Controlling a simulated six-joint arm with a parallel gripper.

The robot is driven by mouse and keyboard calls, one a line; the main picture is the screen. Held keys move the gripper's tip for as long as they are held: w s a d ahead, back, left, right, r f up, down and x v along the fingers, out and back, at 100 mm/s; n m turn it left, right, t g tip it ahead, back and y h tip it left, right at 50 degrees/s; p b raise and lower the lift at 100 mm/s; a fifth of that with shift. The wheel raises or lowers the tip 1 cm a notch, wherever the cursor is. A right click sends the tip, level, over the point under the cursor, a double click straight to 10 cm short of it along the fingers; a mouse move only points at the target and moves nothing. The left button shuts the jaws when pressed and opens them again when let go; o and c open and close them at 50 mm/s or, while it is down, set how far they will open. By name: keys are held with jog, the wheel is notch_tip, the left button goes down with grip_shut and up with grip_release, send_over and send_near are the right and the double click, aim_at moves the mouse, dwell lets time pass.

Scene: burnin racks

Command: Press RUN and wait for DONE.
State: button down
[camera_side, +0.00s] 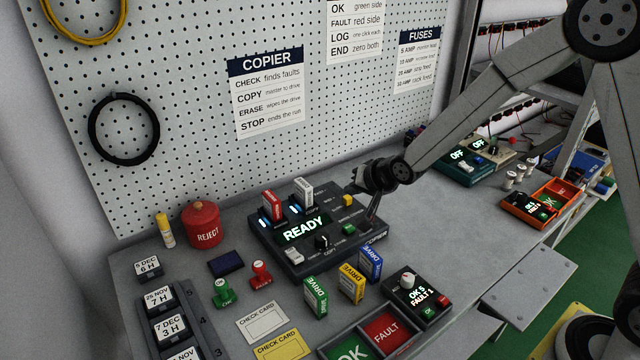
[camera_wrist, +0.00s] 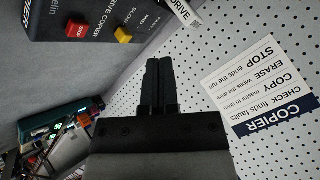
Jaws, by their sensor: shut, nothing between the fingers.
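The drive copier (camera_side: 290,262) is a dark box on the bench, and its display (camera_side: 303,229) reads READY. A red drive (camera_side: 271,206) and a white drive (camera_side: 304,191) stand upright in its top. My gripper (camera_side: 369,224) is shut and empty, pointing down at the copier's right end. In the wrist view, the shut fingers (camera_wrist: 158,64) are beside the copier, whose red STOP button (camera_wrist: 76,30) and yellow button (camera_wrist: 123,34) show. Whether the fingertips touch anything is unclear.
Three DRIVE blocks, green (camera_side: 315,297), yellow (camera_side: 351,284) and blue (camera_side: 370,263), stand in front of the copier. A red REJECT can (camera_side: 203,226) is to the left. A counter box (camera_side: 416,300) is at front right. The pegboard (camera_side: 190,110) rises behind.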

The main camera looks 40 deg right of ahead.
aim_at(351, 229)
jog(key=shift+f, duration=3.95)
jog(key=shift+f, duration=0.9)
jog(key=shift+r, duration=0.1)
dwell(0.4)
jog(key=shift+r, duration=0.8)
jog(key=shift+r, duration=0.15)
jog(key=shift+r, duration=2.35)
